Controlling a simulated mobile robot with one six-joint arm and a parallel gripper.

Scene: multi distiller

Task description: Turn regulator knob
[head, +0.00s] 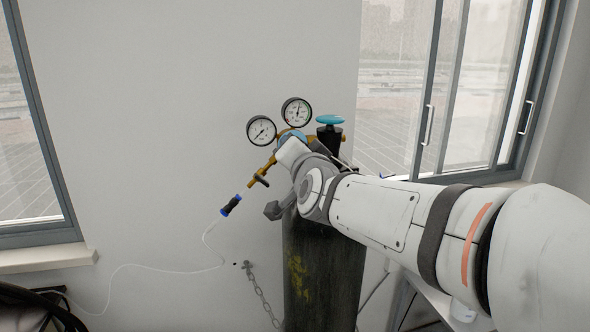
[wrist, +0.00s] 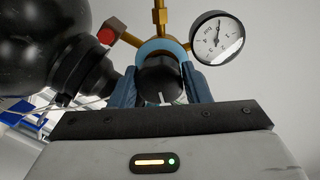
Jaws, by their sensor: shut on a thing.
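The regulator knob (wrist: 160,76) is black with a white mark and sits in front of a blue round regulator body (wrist: 180,48) in the wrist view. My gripper (wrist: 161,88) has one blue finger on each side of the knob and is shut on it. In the head view my gripper (head: 291,153) is at the brass regulator on top of the dark gas cylinder (head: 318,272), and it hides the knob there. Two round white gauges stand above, a left one (head: 261,131) and a right one (head: 296,112).
A teal valve handle (head: 330,119) tops the cylinder, close to the right of my gripper. A brass outlet with a blue-and-black fitting (head: 231,205) and thin white tube extends left. A chain (head: 262,295) hangs at the wall. Windows are on both sides.

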